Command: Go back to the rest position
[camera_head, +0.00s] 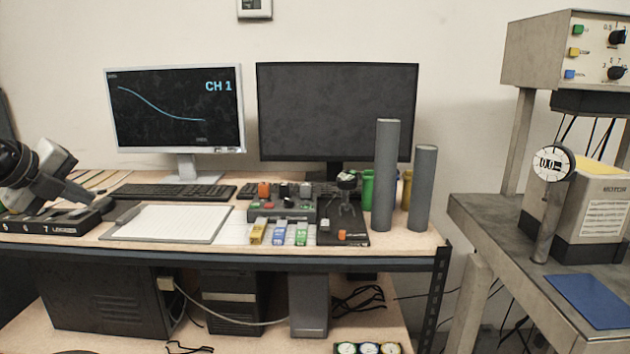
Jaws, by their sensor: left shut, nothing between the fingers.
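My left gripper (84,194) comes in from the left edge on a white and black arm. It points down and right, over the left end of the desk, and its fingers look closed with nothing between them. My right gripper is not in view. A small lever panel (283,210) with coloured buttons sits mid-desk, well to the right of my left gripper. Yellow, blue and green tagged pieces (279,236) stand at its front.
A clipboard with white paper (170,222) lies right of my left gripper, with a keyboard (172,191) behind. Two monitors (175,108) stand at the back. Tall grey cylinders (385,180) rise at the desk's right end. A metal side table (480,215) holds a dial machine.

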